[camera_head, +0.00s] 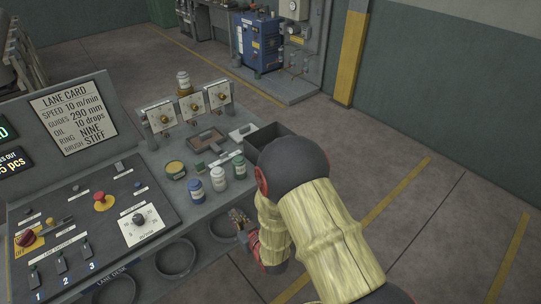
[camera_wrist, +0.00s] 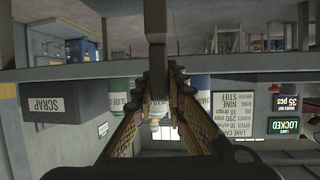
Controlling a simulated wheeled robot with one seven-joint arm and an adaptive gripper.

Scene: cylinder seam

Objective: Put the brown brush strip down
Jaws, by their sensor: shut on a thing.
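My gripper (camera_wrist: 158,82) is seen from the wrist, its two fingers closing toward the middle of an upside-down picture. It is shut on the brown brush strip (camera_wrist: 155,30), which stands as a narrow dark bar between the fingertips and runs up out of the picture. In the head view my gripper (camera_head: 240,222) is beside the desk's right front edge, partly hidden by my arm. The strip cannot be made out there.
The lane desk (camera_head: 165,215) carries several jars (camera_head: 218,178), a brown pad (camera_head: 206,138), small blocks and a control panel (camera_head: 90,215). A dark scrap bin (camera_wrist: 65,102) stands at its right end. Open floor (camera_head: 400,130) lies to the right.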

